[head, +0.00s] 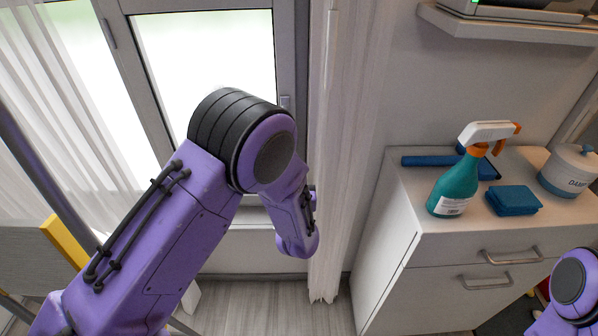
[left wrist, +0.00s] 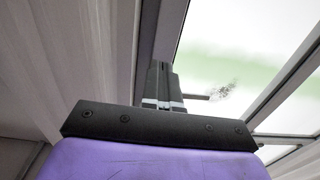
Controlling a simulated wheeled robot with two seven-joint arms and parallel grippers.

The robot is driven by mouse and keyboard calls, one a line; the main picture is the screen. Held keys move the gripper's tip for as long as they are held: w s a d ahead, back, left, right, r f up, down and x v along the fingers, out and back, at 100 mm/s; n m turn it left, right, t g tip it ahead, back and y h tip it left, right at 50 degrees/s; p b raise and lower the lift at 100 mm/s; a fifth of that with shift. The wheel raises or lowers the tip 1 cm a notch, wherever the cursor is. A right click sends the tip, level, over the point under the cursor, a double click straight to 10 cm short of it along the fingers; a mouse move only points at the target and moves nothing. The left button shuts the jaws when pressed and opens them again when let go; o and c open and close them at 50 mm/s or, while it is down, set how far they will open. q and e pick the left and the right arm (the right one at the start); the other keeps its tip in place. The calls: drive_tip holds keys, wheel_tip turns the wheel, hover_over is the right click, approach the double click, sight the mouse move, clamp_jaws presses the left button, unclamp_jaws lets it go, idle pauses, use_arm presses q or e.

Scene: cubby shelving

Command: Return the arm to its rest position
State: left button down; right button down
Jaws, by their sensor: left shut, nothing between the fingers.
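My left arm (head: 165,240) comes in from the left in the head view, bent at a black-banded elbow, with its forearm pointing down in front of the window and curtain. The left gripper's fingers are not clear in the head view. In the left wrist view my left gripper (left wrist: 163,88) shows two thin fingers close together, shut and empty, pointing toward the window frame. Part of my right arm (head: 572,285) shows at the lower right edge of the head view; its gripper is out of view.
A white cabinet (head: 400,290) stands at right with a green spray bottle (head: 453,190), a blue sponge (head: 513,201), a blue squeegee (head: 428,161) and a lidded canister (head: 570,172) on top. A shelf (head: 510,24) hangs above. A window (head: 205,70) and curtain (head: 345,130) are close to my left arm.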

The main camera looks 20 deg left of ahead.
use_arm(q)
drive_tip(key=s+a+f+g+h, duration=0.35)
drive_tip(key=s+f+g, duration=0.25)
drive_tip(key=s+f, duration=0.85)
drive_tip(key=s+a+f+n+g+p, duration=0.1)
drive_tip(key=s+f+g, duration=0.2)
drive_tip(key=s, duration=0.8)
drive_tip(key=s+a+f+g, duration=0.1)
drive_tip(key=s+f+g, duration=0.3)
drive_tip(key=s, duration=0.7)
wheel_tip(320, 180, down, 2)
drive_tip(key=shift+s+a+f+n+h+p, duration=0.1)
drive_tip(key=shift+s+a+n+h+p, duration=0.1)
drive_tip(key=shift+n+h+p, duration=0.25)
